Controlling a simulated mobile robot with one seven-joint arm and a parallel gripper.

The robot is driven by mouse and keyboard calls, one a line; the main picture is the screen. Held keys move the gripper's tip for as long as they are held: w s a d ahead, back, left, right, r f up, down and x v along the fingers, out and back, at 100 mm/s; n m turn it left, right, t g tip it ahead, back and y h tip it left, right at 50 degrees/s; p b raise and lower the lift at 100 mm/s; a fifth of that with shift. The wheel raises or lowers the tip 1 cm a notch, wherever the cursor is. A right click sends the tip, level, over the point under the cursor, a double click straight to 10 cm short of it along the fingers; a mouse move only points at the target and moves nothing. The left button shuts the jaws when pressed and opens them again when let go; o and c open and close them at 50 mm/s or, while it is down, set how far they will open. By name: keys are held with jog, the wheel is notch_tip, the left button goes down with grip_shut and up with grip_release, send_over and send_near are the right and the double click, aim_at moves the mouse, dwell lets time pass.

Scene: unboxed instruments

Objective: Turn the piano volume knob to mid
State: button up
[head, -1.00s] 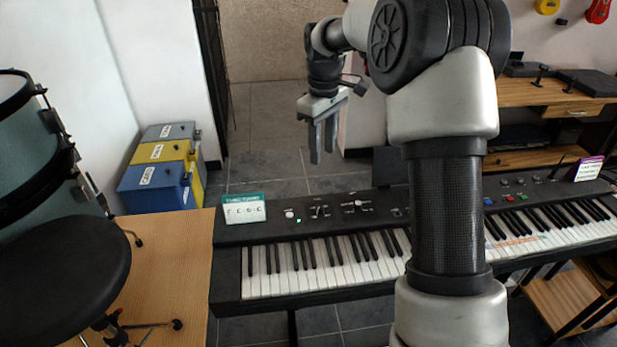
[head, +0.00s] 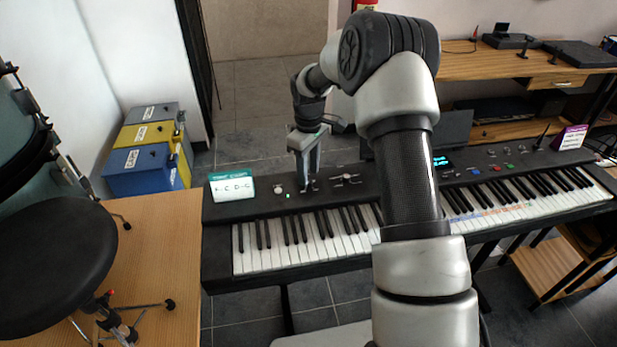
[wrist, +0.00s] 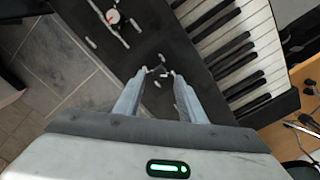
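The black piano (head: 225,212) stands in front of me, with a row of controls on its panel above the keys. A pale round knob (head: 278,190) sits at the panel's left. A cluster of small controls (wrist: 160,72) lies between my fingertips in the wrist view. A round white knob with a red mark (wrist: 113,16) is farther off in that view. I cannot tell which control is the volume knob. My gripper (head: 308,186) points down at the panel, its fingers apart with nothing held. Whether the fingertips touch the panel is unclear.
A teal-and-white card (head: 232,188) stands on the panel's left end. A black stool (head: 50,245) and drum are at the left. Blue, yellow and grey boxes (head: 145,165) stand on the floor behind.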

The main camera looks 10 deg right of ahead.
aim_at(309, 184)
jog(key=shift+f, duration=1.4)
grip_shut()
